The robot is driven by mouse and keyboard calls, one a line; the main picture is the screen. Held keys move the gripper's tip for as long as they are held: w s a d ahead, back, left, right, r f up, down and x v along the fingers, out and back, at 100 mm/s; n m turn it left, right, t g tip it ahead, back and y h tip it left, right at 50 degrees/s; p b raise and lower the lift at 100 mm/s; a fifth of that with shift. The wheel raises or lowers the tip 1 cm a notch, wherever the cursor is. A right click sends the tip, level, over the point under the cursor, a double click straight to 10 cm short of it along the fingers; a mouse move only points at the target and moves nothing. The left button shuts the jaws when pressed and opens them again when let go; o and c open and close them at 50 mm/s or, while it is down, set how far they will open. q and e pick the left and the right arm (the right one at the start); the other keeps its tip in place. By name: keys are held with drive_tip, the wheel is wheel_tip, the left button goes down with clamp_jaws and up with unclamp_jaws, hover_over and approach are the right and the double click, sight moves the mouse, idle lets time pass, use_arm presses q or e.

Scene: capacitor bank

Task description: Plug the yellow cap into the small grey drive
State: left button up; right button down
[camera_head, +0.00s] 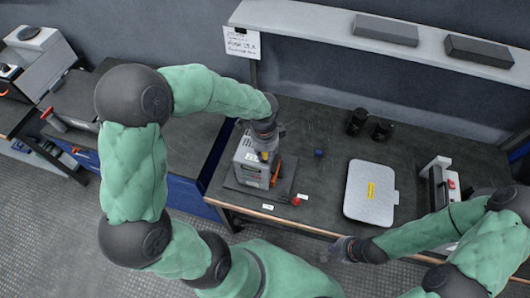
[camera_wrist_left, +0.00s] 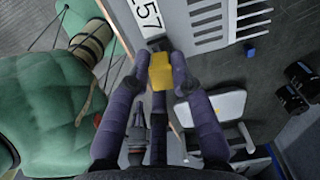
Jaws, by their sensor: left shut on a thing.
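The yellow cap (camera_wrist_left: 161,70) is held between the fingertips of my left gripper (camera_wrist_left: 163,84) in the left wrist view. In the head view my left gripper (camera_head: 265,146) points down over the small grey drive (camera_head: 247,165), and the cap shows as a small yellow patch (camera_head: 265,156) at its tip. The drive stands on a dark plate on the bench. In the left wrist view the drive's vented grey casing (camera_wrist_left: 215,22) and a label lie just beyond the cap. I cannot tell if cap and drive touch. My right gripper (camera_head: 343,250) is low, before the bench's front edge, apparently empty.
An orange-handled tool (camera_head: 276,173) and a red item (camera_head: 295,202) lie right of the drive. A small blue piece (camera_head: 318,153), two black cylinders (camera_head: 357,122) and a flat grey case (camera_head: 369,210) are further right. Clear bench lies between. A shelf (camera_head: 310,20) overhangs the back.

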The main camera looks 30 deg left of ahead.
sight(265, 154)
use_arm(q)
drive_tip(key=shift+f+b, duration=0.4)
drive_tip(key=shift+f, duration=0.2)
idle(0.3)
drive_tip(key=o, duration=0.9)
drive_tip(key=shift+c, duration=0.2)
wheel_tip(265, 154, up, 12)
drive_tip(key=shift+s, duration=0.1)
